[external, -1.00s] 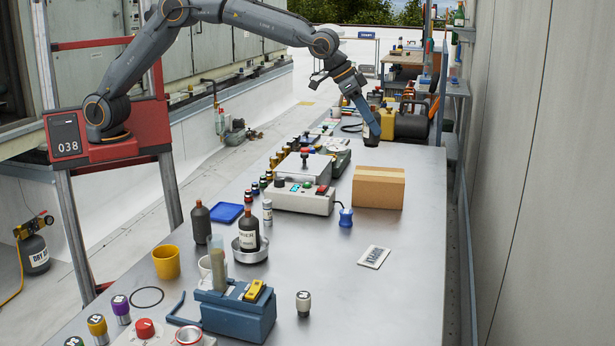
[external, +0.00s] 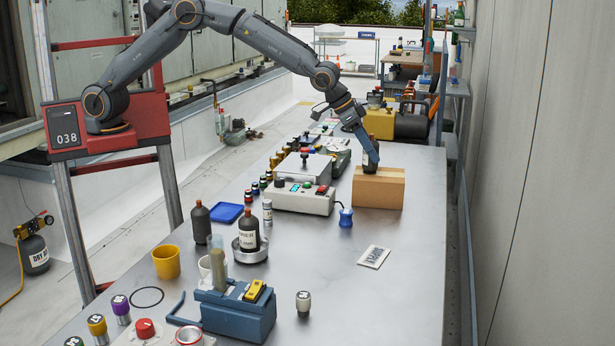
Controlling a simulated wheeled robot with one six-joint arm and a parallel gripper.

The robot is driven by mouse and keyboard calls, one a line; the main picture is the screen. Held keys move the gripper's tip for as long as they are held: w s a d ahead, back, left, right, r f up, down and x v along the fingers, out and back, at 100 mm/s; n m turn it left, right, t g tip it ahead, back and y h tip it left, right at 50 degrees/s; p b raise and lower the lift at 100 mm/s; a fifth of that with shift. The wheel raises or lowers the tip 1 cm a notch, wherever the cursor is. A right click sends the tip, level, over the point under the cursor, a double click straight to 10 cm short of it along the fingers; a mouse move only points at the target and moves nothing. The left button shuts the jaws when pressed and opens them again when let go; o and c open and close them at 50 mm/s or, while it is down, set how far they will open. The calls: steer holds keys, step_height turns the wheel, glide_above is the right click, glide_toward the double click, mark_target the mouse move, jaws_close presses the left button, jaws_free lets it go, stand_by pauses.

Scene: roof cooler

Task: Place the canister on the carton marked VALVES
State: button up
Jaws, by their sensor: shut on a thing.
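The brown cardboard carton (external: 378,189) stands on the grey workbench, right of centre in the external view. No VALVES marking can be read on the faces I see. My gripper (external: 371,154) is shut on a small dark canister (external: 370,168), mostly hidden by the fingers. The canister looks upright, over the back left part of the carton's top. I cannot tell whether its base touches the carton or is just above or behind it.
A white control box (external: 303,198) stands left of the carton, with a blue-handled item (external: 346,216) in front. A small white sign (external: 374,257) lies nearer. A yellow and black machine (external: 402,122) stands behind. The bench's right front is mostly clear.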

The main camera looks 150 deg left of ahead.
steer(key=shift+f, duration=0.1)
steer(key=o, duration=1.2)
steer(key=shift+o, duration=0.2)
steer(key=shift+d+r, duration=0.1)
steer(key=shift+r, duration=0.2)
steer(key=b+v, duration=0.3)
steer(key=v, duration=0.8)
steer(key=shift+s+d+r, duration=0.15)
steer(key=shift+r, duration=0.1)
